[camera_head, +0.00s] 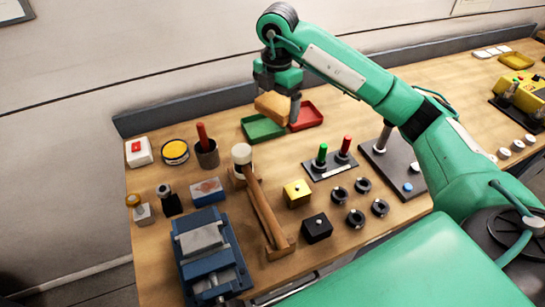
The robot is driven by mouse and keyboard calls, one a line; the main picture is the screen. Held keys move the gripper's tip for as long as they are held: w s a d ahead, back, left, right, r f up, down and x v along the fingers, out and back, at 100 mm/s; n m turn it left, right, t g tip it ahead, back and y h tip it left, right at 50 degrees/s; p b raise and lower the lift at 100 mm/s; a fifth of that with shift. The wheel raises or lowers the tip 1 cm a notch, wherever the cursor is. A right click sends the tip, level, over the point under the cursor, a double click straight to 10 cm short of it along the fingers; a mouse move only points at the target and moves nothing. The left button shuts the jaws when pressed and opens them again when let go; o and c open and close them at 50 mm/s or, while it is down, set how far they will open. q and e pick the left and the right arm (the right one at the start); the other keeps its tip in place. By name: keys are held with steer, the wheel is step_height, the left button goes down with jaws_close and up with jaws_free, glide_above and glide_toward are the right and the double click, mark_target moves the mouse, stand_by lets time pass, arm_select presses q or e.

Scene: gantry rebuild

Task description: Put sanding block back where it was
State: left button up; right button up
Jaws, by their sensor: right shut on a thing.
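The sanding block (272,107), a tan-orange block, is in my right gripper (278,90) at the back middle of the bench. The gripper is shut on it, and the block appears tilted. In the picture it overlaps the area of the green tray (262,128) and the red tray (307,114); its exact height above the bench is hard to tell. The fingertips are partly hidden by the block and the gripper body. My left gripper is not in view.
A dark cup (207,154) and a yellow-topped tin (175,152) are left of the green tray. Green and red handles (330,160) stand right of centre.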

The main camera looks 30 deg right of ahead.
steer(key=p, duration=0.3)
glide_above(276, 164)
step_height(276, 164, down, 15)
steer(key=shift+f, duration=0.2)
step_height(276, 164, down, 4)
steer(key=shift+r+p, duration=0.1)
steer(key=shift+p, duration=0.3)
steer(key=shift+f, duration=0.25)
steer(key=shift+f, duration=0.1)
steer(key=o, duration=0.7)
